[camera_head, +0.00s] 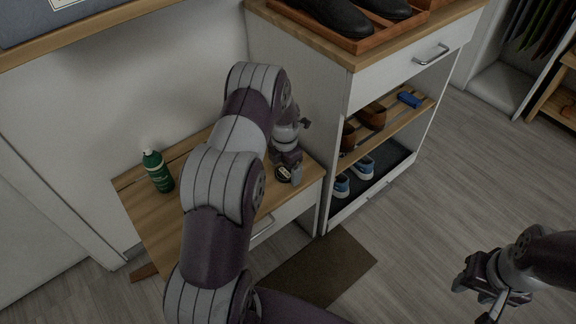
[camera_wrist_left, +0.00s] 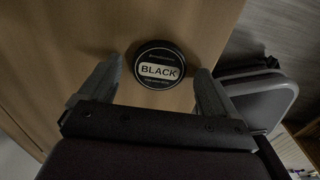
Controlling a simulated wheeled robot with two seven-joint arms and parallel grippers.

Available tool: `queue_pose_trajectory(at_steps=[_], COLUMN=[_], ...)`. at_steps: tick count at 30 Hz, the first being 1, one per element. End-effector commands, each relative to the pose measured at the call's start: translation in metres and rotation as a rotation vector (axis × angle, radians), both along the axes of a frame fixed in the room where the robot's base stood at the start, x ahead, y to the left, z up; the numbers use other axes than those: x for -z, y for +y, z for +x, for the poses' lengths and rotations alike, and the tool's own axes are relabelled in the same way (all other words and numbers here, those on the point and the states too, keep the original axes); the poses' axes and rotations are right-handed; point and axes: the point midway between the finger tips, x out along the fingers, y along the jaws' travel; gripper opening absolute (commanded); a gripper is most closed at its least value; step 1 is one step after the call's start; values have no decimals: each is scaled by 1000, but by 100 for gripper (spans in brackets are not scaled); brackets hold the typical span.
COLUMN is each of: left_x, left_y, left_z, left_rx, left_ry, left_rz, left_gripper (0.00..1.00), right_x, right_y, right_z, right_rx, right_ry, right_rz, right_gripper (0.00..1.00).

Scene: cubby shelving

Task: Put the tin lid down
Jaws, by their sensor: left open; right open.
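The tin lid (camera_wrist_left: 159,65), a black disc with a white "BLACK" label, lies face up on or just above the wooden bench top (camera_head: 145,198). I cannot tell whether a tin is beneath it. In the head view it is a small dark round (camera_head: 283,174) near the bench's right end. My left gripper (camera_head: 289,170) is low over the bench, open, with a finger on each side of the lid and gaps showing in the left wrist view (camera_wrist_left: 158,75). My right gripper (camera_head: 486,298) is open and empty over the floor at lower right.
A green bottle (camera_head: 158,171) stands at the bench's left. A white cabinet (camera_head: 295,110) rises beside the bench's right end, with shoes (camera_head: 362,167) and a blue item (camera_head: 409,99) on its shelves. A brown mat (camera_head: 325,268) lies on the floor.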

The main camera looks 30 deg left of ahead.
Motion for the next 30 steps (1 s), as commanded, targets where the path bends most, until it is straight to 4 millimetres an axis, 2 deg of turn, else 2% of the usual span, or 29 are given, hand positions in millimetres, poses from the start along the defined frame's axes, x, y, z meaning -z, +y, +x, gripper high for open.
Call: queue_pose_trajectory(at_steps=[4,13,20,23,26,27,30], left_x=[-19,-98,-126,-142,-170,-182,-203], left_y=[0,-1,-3,-18,-48,-61,-89], left_z=[1,1,0,-11,-41,-57,-103], left_rx=[0,0,34,272,801,1054,1666], left_ry=[-3,-3,-1,-12,-31,-39,-49], left_rz=[1,1,0,3,16,28,63], left_gripper=[91,91,91,91,91,91,91], right_x=[-9,-38,-43,-43,-43,-43,-43], right_y=[0,-1,-1,-1,-1,-1,-1], right_z=[0,0,0,0,0,0,0], right_rx=[0,0,0,0,0,0,0], right_ry=[0,0,0,0,0,0,0], right_rz=[0,0,0,0,0,0,0], right_gripper=[43,43,43,43,43,43,43])
